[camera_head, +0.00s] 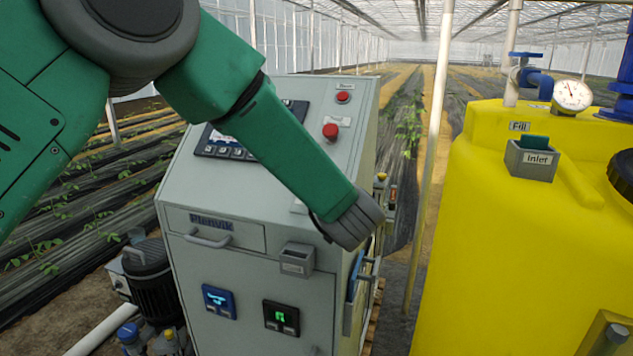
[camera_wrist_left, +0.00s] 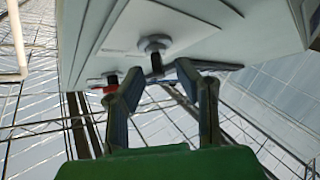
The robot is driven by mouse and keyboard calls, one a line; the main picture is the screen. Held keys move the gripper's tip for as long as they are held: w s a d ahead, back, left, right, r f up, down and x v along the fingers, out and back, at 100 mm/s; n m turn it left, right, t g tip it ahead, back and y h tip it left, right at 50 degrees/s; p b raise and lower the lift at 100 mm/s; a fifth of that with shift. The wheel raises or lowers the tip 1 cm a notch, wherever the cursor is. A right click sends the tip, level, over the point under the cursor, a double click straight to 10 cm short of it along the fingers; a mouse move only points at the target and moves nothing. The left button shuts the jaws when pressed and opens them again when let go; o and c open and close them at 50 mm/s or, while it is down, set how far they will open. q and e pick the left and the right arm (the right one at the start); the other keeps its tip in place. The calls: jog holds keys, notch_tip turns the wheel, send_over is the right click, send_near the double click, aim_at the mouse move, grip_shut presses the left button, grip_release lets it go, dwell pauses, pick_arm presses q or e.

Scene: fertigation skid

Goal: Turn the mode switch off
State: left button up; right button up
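The grey control cabinet (camera_head: 240,190) stands in the middle of the head view. My left arm reaches across its front from the upper left, and its dark grey end link (camera_head: 352,222) is at the cabinet's right edge. In the left wrist view, my left gripper (camera_wrist_left: 160,78) has its two fingers spread. Beyond and between the fingertips is a grey round fitting with a dark lever (camera_wrist_left: 156,60) on a pale panel. It may be the mode switch, but no label is readable. I cannot tell whether the fingers touch it. My right gripper is not in view.
A red mushroom button (camera_head: 330,132) and a smaller red button (camera_head: 343,97) sit on the cabinet's sloped top. A yellow tank (camera_head: 530,230) with a gauge (camera_head: 572,95) stands to the right. A pale post (camera_head: 432,130) rises between tank and cabinet.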

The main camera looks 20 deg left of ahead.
pick_arm(q)
jog(key=v, duration=1)
jog(key=shift+d+f, duration=0.25)
jog(key=shift+a, duration=0.1)
